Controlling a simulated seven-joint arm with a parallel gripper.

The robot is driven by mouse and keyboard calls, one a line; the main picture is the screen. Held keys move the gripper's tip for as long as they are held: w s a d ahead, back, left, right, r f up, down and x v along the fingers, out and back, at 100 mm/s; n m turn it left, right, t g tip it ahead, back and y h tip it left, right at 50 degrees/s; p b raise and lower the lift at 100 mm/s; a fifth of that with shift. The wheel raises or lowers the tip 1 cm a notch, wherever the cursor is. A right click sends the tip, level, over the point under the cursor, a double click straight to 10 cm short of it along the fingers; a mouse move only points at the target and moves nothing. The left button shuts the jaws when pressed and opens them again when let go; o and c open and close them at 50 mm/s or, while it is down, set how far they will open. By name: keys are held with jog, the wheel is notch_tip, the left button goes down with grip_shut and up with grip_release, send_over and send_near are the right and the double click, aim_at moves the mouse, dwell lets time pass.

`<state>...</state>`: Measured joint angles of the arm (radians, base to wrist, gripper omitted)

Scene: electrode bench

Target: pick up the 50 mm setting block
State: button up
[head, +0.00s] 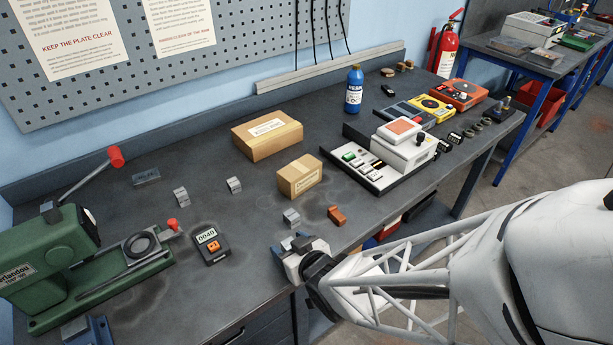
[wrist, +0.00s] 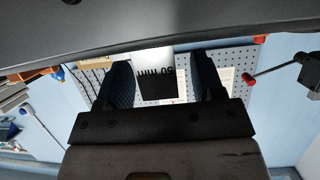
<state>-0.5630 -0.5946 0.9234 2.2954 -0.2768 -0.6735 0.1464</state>
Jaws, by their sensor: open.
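A block marked 50 mm (wrist: 157,87) shows upside down in the wrist view, between my two dark fingers and apart from both. The small grey metal block (head: 291,218) just beyond my gripper in the head view appears to be this one; its marking is too small to read there. My gripper (head: 291,244) is open and empty, low at the bench's front edge. It also shows in the wrist view (wrist: 164,78), one finger on each side of the block. Whether the fingertips reach past the block's near face I cannot tell.
Two similar metal blocks (head: 181,197) (head: 234,185) stand further back left. An orange-brown block (head: 336,216) lies right of the near block, with a cardboard box (head: 299,177) behind. A digital meter (head: 211,245) and a green machine (head: 55,262) are on the left.

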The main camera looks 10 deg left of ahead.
dwell(0.6)
grip_shut()
